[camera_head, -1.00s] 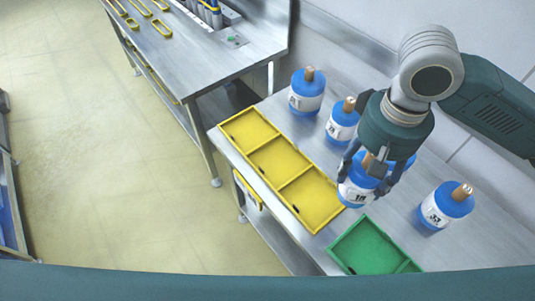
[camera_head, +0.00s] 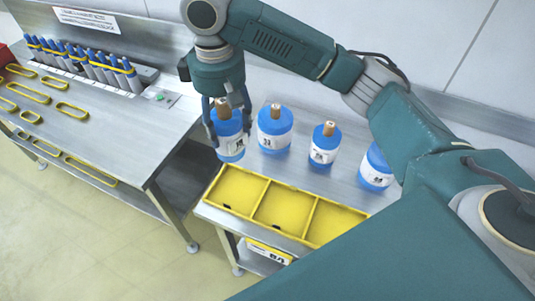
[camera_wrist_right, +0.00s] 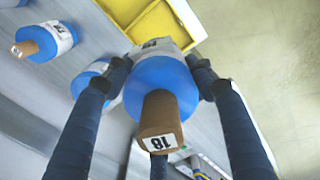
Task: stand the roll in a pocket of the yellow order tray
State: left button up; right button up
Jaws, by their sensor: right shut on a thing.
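My right gripper (camera_head: 226,112) is shut around a blue roll (camera_head: 231,146) with a white label and brown core, upright in the head view. The roll hangs by the left end of the yellow order tray (camera_head: 248,216), just behind its far left corner. The tray has three pockets in a row, all empty in the head view. In the wrist view the gripper's fingers (camera_wrist_right: 163,80) flank the roll (camera_wrist_right: 158,85), whose core carries an "18" tag. The tray (camera_wrist_right: 110,40) shows beyond it, partly hidden. The left gripper is not in view.
Several more blue rolls stand behind the tray, including one close to the held roll (camera_head: 275,130), a middle one (camera_head: 324,145) and one (camera_head: 375,168) partly behind my arm. Left, across a gap, a steel bench (camera_head: 115,128) holds yellow loops and a rack of blue-topped items.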

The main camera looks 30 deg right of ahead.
aim_at(231, 145)
notch_tip(231, 145, down, 6)
jog(key=shift+s+d+f+p, duration=0.15)
jog(key=shift+f+p, duration=0.1)
jog(key=shift+p, duration=0.15)
pick_arm(q)
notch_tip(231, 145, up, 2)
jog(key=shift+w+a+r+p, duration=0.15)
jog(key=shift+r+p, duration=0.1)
jog(key=shift+p, duration=0.65)
pick_arm(e)
notch_tip(231, 145, down, 12)
jog(key=shift+f, duration=0.25)
jog(key=shift+a, duration=0.2)
jog(key=o, duration=1.6)
jog(key=shift+f, duration=0.15)
